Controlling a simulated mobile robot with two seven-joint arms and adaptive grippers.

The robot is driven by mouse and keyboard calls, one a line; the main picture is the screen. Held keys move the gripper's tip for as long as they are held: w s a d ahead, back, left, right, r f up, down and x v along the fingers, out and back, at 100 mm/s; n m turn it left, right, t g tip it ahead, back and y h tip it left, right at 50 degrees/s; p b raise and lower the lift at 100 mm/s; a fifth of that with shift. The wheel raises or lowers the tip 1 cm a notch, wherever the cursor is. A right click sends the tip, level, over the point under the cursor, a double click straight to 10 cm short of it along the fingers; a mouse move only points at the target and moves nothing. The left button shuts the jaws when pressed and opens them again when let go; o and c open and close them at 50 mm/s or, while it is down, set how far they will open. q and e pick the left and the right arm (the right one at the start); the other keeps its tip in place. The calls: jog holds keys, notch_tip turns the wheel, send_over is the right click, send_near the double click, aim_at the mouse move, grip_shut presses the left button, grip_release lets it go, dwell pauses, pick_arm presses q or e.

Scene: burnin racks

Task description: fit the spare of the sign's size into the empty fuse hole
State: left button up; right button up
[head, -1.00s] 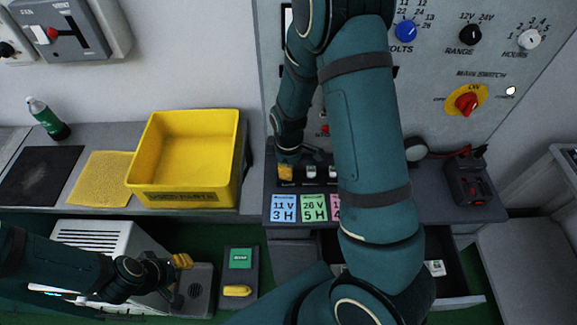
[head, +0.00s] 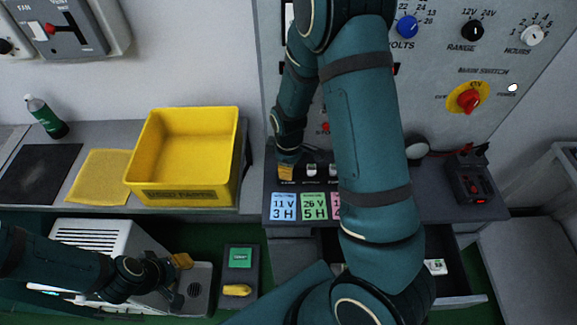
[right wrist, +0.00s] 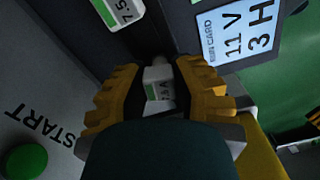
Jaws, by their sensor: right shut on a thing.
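My right gripper (right wrist: 160,95) is shut on a white fuse (right wrist: 160,83) with a green band; its marking is too dark to read fully. In the head view my right gripper (head: 286,171) is low at the panel's front ledge, behind the first run card. A second white piece with a green band, marked 7.5 (right wrist: 122,10), shows at the top of the right wrist view. The fuse hole cannot be made out. My left gripper (head: 178,280) seems open and empty over the grey equipment at lower left. I cannot clearly pick out the size sign.
Run cards (head: 284,207) line the ledge front. A yellow bin (head: 184,197) stands left on the bench. An open drawer (head: 460,302) holds a small white piece (head: 436,267). A green START button (right wrist: 24,162) is near the right gripper. My right arm hides the middle.

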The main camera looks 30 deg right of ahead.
jog(key=shift+f+b, duration=0.4)
jog(key=shift+f, duration=0.15)
dwell(0.5)
jog(key=o, duration=1.4)
jog(key=shift+r, duration=0.1)
jog(key=shift+r+p, duration=2.1)
jog(key=shift+r, duration=0.6)
